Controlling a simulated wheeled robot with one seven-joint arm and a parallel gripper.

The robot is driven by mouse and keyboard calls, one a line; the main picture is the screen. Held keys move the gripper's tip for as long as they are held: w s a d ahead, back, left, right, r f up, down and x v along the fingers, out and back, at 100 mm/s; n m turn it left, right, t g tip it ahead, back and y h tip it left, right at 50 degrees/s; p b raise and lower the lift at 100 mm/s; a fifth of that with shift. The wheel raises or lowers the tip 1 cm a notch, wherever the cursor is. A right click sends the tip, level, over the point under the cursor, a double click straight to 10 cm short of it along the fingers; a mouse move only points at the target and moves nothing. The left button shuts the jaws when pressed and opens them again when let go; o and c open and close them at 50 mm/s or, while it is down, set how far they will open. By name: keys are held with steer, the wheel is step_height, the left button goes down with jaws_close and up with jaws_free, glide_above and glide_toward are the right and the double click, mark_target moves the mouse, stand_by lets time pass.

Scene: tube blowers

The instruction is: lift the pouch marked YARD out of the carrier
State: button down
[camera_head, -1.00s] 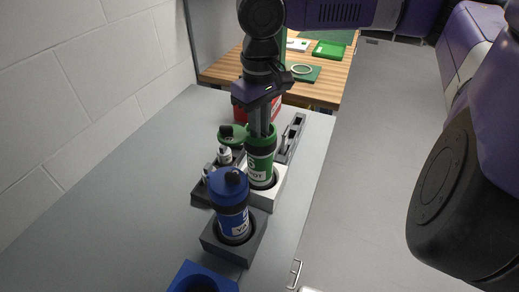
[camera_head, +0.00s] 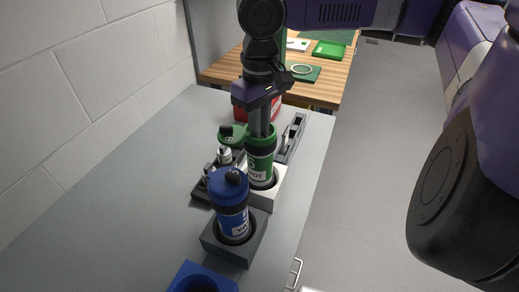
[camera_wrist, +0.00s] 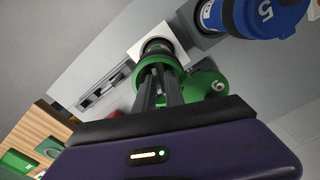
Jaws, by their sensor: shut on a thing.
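A green carrier (camera_head: 262,146) stands upright in a white holder (camera_head: 273,192), its label ending in "POT". Its green lid (camera_head: 232,135), marked 6 in the wrist view (camera_wrist: 208,86), hangs open to one side. My gripper (camera_head: 263,130) points down with its fingers inside the mouth of this carrier. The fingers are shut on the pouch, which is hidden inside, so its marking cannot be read. A blue carrier (camera_head: 231,195) with its lid closed stands in front in a dark holder (camera_head: 228,250). Its label starts with "YA". The lid shows a 5 in the wrist view (camera_wrist: 266,12).
A blue open holder (camera_head: 198,280) is at the near edge. A dark rack with grey fittings (camera_head: 207,178) stands left of the green carrier. A grey slotted block (camera_head: 292,138) and a red box (camera_head: 243,113) are behind. The counter's left side is clear.

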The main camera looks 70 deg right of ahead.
step_height(320, 180, up, 20)
stand_by(0.9)
steer(key=shift+r, duration=0.15)
